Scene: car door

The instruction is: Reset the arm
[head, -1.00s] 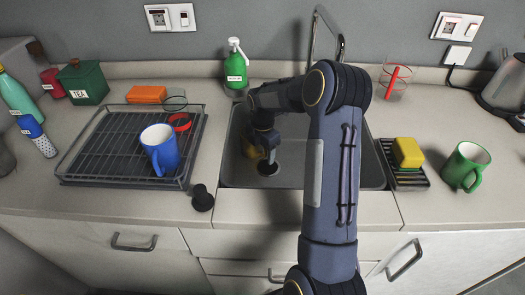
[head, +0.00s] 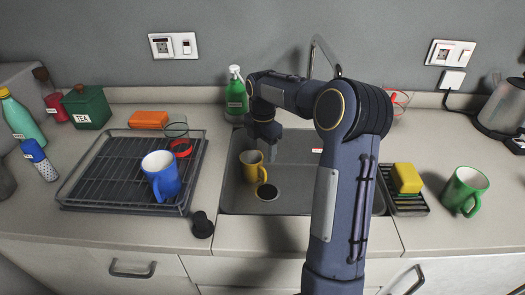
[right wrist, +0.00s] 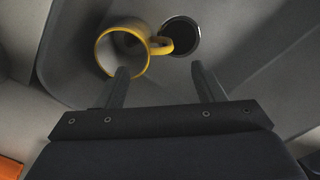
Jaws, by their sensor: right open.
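A yellow mug (head: 252,167) stands in the sink (head: 310,185) beside the round dark drain (head: 267,192). It also shows in the right wrist view (right wrist: 123,47), where I look into its open top, with the drain (right wrist: 181,36) beside its handle. My right gripper (head: 275,152) is above the sink near the mug. Its two fingers (right wrist: 160,67) are apart with nothing between them in the right wrist view. The mug lies beyond the left fingertip there, and I cannot tell the exact gap. My left gripper is not in view.
Left of the sink are a dish rack (head: 115,178) holding a blue mug (head: 161,176) and a dark stopper-like object (head: 202,225). A green soap bottle (head: 236,95) and the faucet (head: 326,55) stand behind. A yellow sponge (head: 406,178) and green mug (head: 465,190) are right.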

